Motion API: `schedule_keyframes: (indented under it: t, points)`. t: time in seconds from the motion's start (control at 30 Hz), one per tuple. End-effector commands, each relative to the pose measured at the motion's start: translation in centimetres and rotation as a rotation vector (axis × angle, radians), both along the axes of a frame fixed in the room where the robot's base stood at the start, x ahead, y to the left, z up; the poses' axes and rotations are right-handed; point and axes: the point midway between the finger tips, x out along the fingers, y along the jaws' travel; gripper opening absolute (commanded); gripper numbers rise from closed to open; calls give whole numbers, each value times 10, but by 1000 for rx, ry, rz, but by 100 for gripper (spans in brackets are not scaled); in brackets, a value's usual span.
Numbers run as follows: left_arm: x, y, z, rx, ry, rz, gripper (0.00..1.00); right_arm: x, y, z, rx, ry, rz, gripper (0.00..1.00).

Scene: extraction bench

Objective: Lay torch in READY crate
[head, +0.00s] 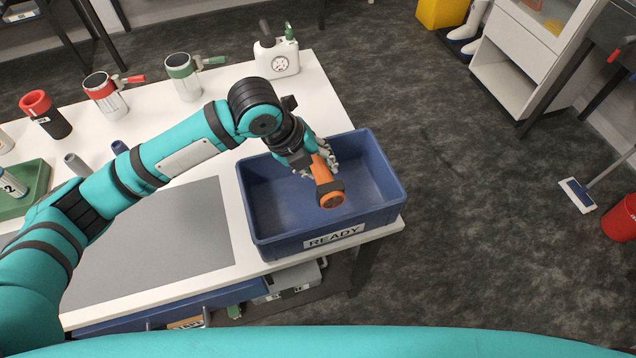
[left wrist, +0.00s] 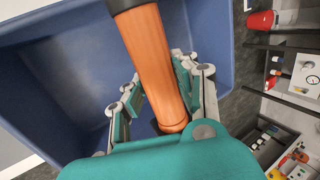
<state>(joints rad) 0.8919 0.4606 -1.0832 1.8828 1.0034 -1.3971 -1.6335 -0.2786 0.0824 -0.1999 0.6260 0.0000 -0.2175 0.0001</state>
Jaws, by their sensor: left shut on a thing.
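The torch (head: 323,175) is orange with a dark head ring. My left gripper (head: 309,163) is shut on its body and holds it over the blue READY crate (head: 283,241). In the left wrist view the torch (left wrist: 156,62) lies between the fingers of my left gripper (left wrist: 155,93), and the blue crate (left wrist: 60,85) is behind it. I cannot tell how high the torch is above the crate floor. No other item shows in the visible part of the crate. My right gripper is not in view.
The crate stands at the right end of the white bench (head: 330,95). A white canister (head: 277,58) stands behind it. A green-topped container (head: 184,78) and a red-topped one (head: 105,95) stand farther left. A grey mat (head: 170,240) lies clear left of the crate.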

Motion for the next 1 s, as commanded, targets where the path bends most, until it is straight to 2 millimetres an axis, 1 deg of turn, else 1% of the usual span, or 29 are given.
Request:
schedule_keyframes:
  t: [0.03, 0.13, 0.23, 0.33, 0.47, 0.6, 0.73, 0.87, 1.0]
  points:
    - [-2, 1, -11, 2, 6, 0, 0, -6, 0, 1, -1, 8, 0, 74]
    - [-1, 1, -29, 1, 4, 1, 0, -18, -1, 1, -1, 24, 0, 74]
    - [0, 1, -39, 1, 1, 2, 0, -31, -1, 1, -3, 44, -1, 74]
    - [0, 0, -46, -1, 2, 1, 0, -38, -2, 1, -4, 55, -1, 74]
    - [-1, 1, -61, 2, 3, 1, 0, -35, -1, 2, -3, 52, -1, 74]
    - [0, 1, -79, 1, 1, 2, 0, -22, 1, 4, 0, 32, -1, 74]
    - [0, 1, -81, 0, -2, 1, 0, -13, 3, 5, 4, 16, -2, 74]
    - [0, 1, -81, 0, -1, 0, 0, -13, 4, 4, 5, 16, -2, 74]
    - [0, 1, -85, 0, -1, 0, 0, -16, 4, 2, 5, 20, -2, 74]
